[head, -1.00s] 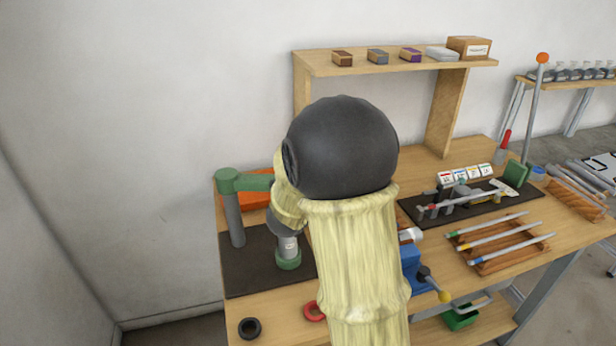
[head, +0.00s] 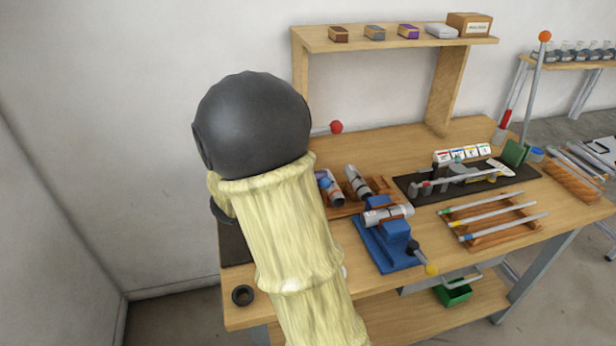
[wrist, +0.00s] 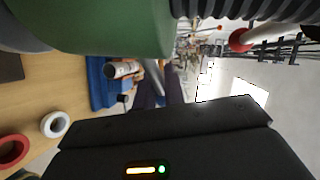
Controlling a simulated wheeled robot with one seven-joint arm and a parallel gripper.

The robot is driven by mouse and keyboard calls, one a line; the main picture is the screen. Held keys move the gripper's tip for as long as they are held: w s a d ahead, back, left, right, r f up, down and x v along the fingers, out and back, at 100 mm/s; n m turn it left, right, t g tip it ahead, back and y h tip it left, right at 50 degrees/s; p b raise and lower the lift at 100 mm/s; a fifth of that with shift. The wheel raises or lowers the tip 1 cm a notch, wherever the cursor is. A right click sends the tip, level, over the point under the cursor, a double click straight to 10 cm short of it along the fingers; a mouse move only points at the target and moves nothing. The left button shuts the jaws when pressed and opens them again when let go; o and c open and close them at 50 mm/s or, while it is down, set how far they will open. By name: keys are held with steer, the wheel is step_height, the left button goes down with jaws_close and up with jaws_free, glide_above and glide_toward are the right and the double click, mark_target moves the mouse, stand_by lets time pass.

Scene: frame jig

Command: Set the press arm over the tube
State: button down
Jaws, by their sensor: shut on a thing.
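The green press arm (wrist: 110,25) fills the upper left of the wrist view, very close to the camera. My gripper (wrist: 165,135) shows there as a black body with a small lit strip; its fingertips are not clear, but it appears shut on the press arm. A red ball knob on a rod shows in the wrist view (wrist: 240,40) and in the head view (head: 336,127). In the head view my arm covers the press arm, its post and the tube standing at the press. Whether the press arm is over that tube cannot be seen.
A blue vise (head: 392,243) holds a silver tube (head: 388,214); other tubes (head: 357,182) lie behind it. A black ring (head: 243,295) lies at the front left, a red ring (wrist: 12,150) and white ring (wrist: 55,124) nearby. A shelf (head: 390,38) stands behind.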

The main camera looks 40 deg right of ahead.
steer(key=shift+s+f, duration=0.1)
steer(key=shift+s, duration=0.25)
steer(key=c, duration=1.6)
jaws_free()
steer(key=shift+o, duration=0.5)
steer(key=shift+s+a+r, duration=0.2)
steer(key=shift+s+r, duration=0.05)
steer(key=shift+s, duration=0.1)
steer(key=shift+w+f, duration=0.1)
steer(key=shift+w, duration=0.2)
steer(key=b+v, duration=0.1)
steer(key=v, duration=1.6)
steer(key=shift+b, duration=0.35)
